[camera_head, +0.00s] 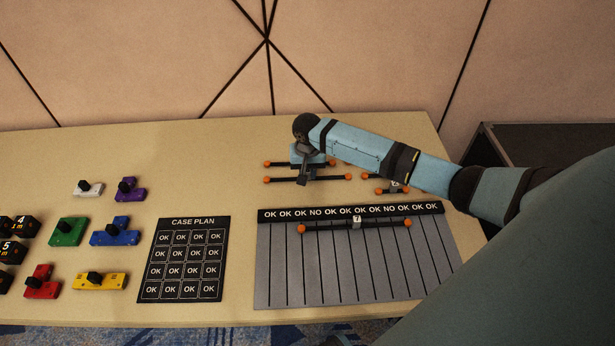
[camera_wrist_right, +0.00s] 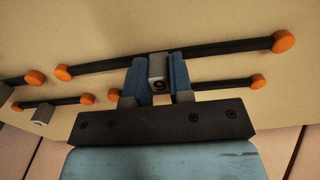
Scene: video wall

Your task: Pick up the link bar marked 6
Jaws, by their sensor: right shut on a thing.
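My right gripper (camera_head: 303,178) reaches down at the back of the table. In the right wrist view its two blue fingers (camera_wrist_right: 158,88) are shut on the grey block of a long black link bar (camera_wrist_right: 220,49) with orange ends. I cannot tell whether the held bar is clear of the table. My left gripper is not in view.
Another small bar (camera_head: 385,190) lies right of the gripper, partly behind my arm. A bar marked 7 (camera_head: 380,224) lies across the grey striped board (camera_head: 290,285). The CASE PLAN card (camera_head: 228,255) and several coloured pieces, including a yellow one (camera_head: 112,282), are at left.

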